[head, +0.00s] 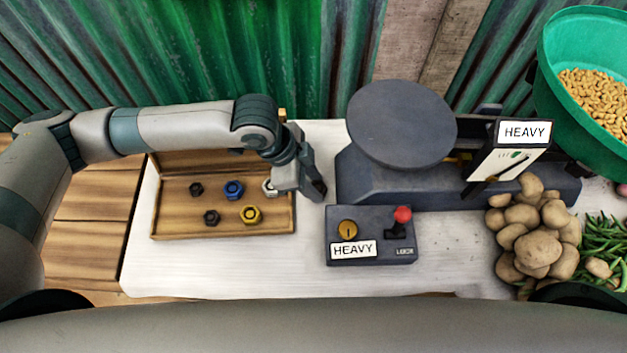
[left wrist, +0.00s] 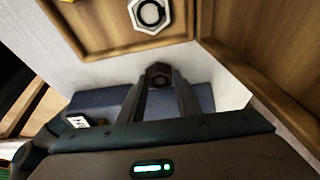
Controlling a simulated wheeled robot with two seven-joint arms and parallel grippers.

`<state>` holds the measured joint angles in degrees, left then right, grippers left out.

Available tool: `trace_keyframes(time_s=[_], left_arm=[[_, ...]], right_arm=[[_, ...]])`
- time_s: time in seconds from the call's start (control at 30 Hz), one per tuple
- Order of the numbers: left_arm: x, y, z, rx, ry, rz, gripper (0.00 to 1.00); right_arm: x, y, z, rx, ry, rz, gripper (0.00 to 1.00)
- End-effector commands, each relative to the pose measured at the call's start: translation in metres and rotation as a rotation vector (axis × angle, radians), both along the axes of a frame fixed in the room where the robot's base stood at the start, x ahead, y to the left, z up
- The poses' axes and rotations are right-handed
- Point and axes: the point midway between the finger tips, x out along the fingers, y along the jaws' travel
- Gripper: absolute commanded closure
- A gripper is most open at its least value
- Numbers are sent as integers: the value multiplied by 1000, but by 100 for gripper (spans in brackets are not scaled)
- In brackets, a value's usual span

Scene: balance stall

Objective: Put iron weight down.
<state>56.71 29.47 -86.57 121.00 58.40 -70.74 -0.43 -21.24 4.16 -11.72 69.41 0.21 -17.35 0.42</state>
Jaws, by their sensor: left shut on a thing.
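My left gripper (head: 317,190) is over the white table strip between the wooden weight box (head: 170,232) and the dark lever box (head: 372,256). In the left wrist view its two fingers (left wrist: 161,82) are shut on a dark hexagonal iron weight (left wrist: 158,72) with a round centre. In the head view the fingers hide this weight. I cannot tell whether it touches the table. In the box lie two dark weights, a blue one (head: 233,190), a yellow one (head: 250,214) and a pale one (head: 270,187), which also shows in the left wrist view (left wrist: 149,14). My right gripper is not in view.
The scale's round pan (head: 401,124) is empty, behind the lever box. Potatoes (head: 537,247), green beans (head: 603,236) and a green tub (head: 552,50) crowd the right. The front table strip is clear.

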Motion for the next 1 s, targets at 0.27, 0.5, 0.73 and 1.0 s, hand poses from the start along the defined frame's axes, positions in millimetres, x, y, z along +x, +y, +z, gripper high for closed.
trace_keyframes(time_s=[0.27,0.5,0.73,1.0], left_arm=[[0,0,-2,0,0,0,52],[0,0,-2,0,0,0,50],[0,1,3,-1,0,0,50],[1,13,33,-1,-3,1,50]], right_arm=[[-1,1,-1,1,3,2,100],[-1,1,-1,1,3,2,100],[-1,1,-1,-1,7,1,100],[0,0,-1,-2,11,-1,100]])
